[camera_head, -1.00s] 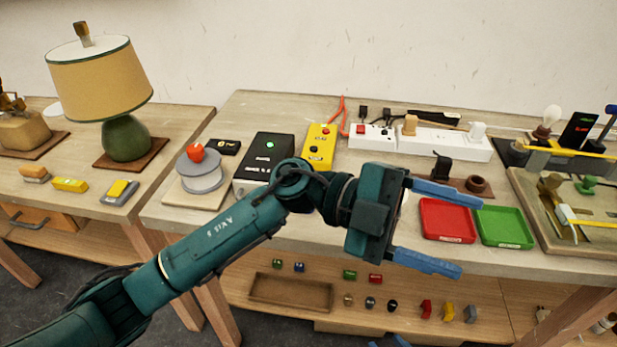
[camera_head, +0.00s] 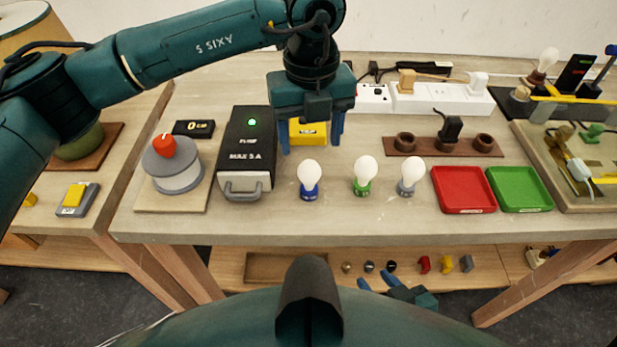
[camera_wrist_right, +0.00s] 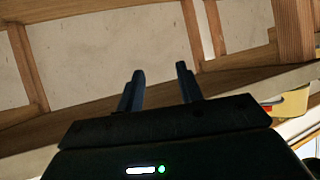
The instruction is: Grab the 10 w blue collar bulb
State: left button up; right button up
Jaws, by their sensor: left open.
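The bulb with the blue collar (camera_head: 310,181) stands upright on the workbench, white glass up. To its right stand a bulb with a green collar (camera_head: 364,177) and one with a grey-blue collar (camera_head: 410,178). Wattage marks cannot be read. My left gripper (camera_head: 311,143) is open and empty, its fingers pointing down just behind and above the blue collar bulb, apart from it. My right gripper (camera_head: 377,281) is low in front of the bench; in the right wrist view its fingers (camera_wrist_right: 157,84) are apart with nothing between them.
A black fuse box (camera_head: 250,145) stands left of the bulbs. A yellow box (camera_head: 308,132) is partly hidden behind my left gripper. A red tray (camera_head: 463,190) and a green tray (camera_head: 519,189) lie to the right, a socket strip (camera_head: 440,99) behind. The bench front is clear.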

aim_at(309, 163)
pick_arm(q)
notch_tip(309, 163, down, 9)
jog(key=shift+a+r+p, duration=0.1)
jog(key=shift+p, duration=0.75)
jog(key=c, duration=1.1)
